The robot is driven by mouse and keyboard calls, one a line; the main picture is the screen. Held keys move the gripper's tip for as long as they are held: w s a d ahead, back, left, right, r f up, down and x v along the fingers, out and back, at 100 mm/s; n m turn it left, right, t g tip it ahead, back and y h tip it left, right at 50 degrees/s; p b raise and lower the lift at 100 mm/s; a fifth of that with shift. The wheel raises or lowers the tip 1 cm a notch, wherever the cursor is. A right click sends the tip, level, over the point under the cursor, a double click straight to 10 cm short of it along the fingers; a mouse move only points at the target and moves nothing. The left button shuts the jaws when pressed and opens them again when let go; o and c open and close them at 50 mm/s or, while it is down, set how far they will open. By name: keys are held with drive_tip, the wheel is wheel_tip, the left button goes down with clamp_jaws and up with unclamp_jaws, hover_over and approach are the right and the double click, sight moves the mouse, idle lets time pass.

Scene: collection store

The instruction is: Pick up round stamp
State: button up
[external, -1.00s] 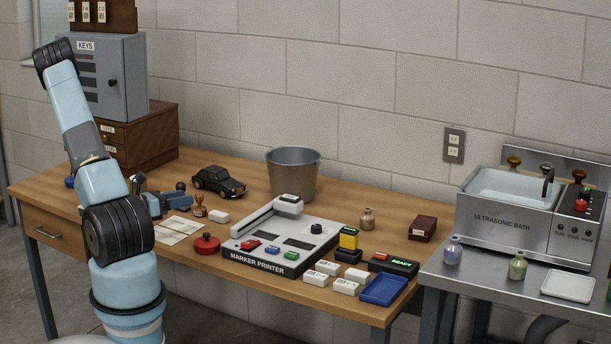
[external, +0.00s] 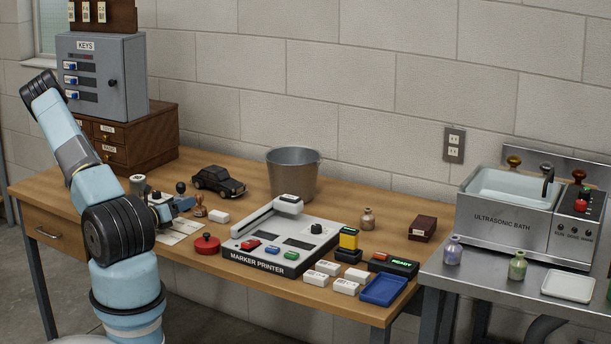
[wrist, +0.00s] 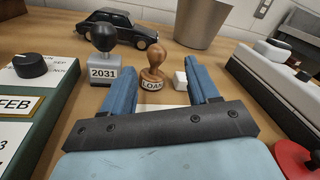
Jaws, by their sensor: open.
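The round stamp (wrist: 152,76) has a turned wooden handle and a round base marked LOAN. It stands upright on the desk and shows in the external view (external: 199,206) just right of my gripper (external: 178,208). In the wrist view my gripper (wrist: 162,72) is open, with its blue fingers on either side of the line to the stamp. The stamp appears between or just beyond the fingertips; I cannot tell which. Nothing is held. The lower edge of the stamp's base is close to a paper card seen between the fingers.
A black-knobbed stamp marked 2031 (wrist: 103,62) stands close left of the fingers. A small white block (wrist: 180,80) is close right. A black toy car (external: 219,181) and metal bucket (external: 293,175) are behind. A red round object (external: 207,244) and marker printer (external: 280,240) are nearer right.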

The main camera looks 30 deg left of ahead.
sight(196, 210)
drive_tip(key=shift+w+d+f, duration=0.1)
drive_tip(key=shift+w+f, duration=0.05)
drive_tip(key=shift+w, duration=0.9)
drive_tip(key=shift+w+d+f, duration=0.1)
drive_tip(key=shift+w, duration=0.9)
drive_tip(key=shift+w+d+f, duration=0.1)
drive_tip(key=shift+w+f, duration=0.05)
drive_tip(key=shift+w, duration=0.9)
clamp_jaws()
drive_tip(key=shift+r, duration=0.15)
wheel_tip(196, 210, up, 10)
